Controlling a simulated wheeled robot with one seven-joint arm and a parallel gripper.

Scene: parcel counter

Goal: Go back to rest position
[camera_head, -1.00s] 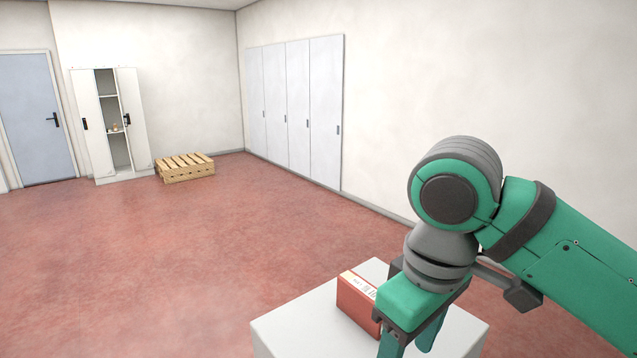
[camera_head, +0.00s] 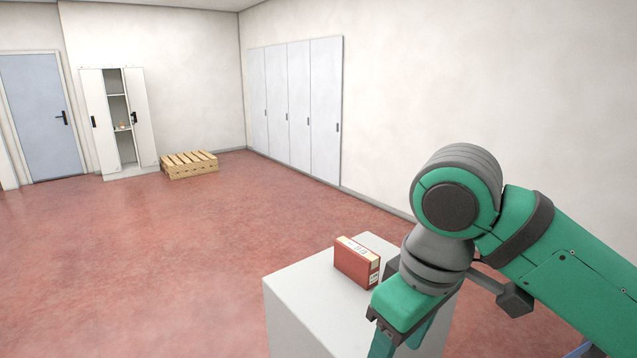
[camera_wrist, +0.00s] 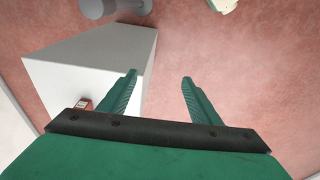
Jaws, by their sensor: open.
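My gripper (camera_head: 398,348) is at the lower right of the head view, at the right side of a white counter block. In the wrist view my gripper (camera_wrist: 158,95) has its two green fingers spread apart with nothing between them. A red box with a white label (camera_head: 357,262) stands upright on the counter top, apart from the gripper and to its left. A small part of the red box (camera_wrist: 83,104) shows in the wrist view behind the gripper's dark bar. My green and grey arm reaches in from the right.
The white counter block (camera_head: 305,300) stands in front of me. A wooden pallet stack (camera_head: 190,166), an open locker (camera_head: 120,125) and a blue door (camera_head: 42,115) are far left. Tall closed cabinets (camera_head: 296,108) line the wall. The red floor (camera_head: 170,260) between is clear.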

